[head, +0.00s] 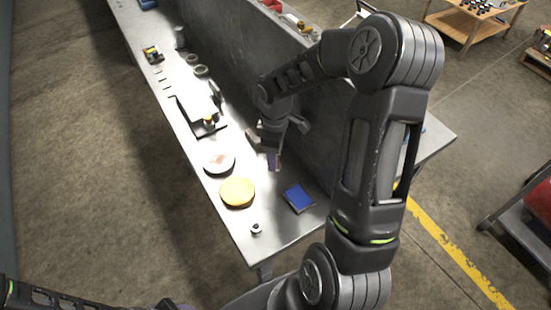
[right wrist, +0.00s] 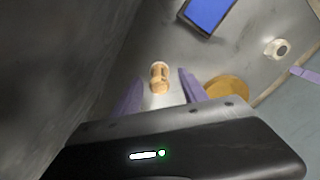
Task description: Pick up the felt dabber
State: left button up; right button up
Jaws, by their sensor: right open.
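The felt dabber is most likely the small light-wood peg with a rounded top (right wrist: 158,78) in the right wrist view. It stands on the metal bench close to the upright panel. My right gripper (right wrist: 160,84) is open, with its purple fingers on either side of the peg and gaps visible between them. In the head view my right gripper (head: 273,160) is low over the bench beside the panel, and it mostly hides the peg. My left gripper is not in view; only part of my left arm shows at the bottom left.
A blue pad in a dark case (head: 299,197), a yellow disc (head: 237,192), a white round dish (head: 219,164) and a small pale knob-like piece (head: 256,228) lie nearby. The tall grey panel (head: 235,60) runs along the bench. Bare bench lies between the pad and disc.

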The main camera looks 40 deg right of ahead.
jog(key=shift+f, duration=0.85)
grip_shut()
dwell(0.3)
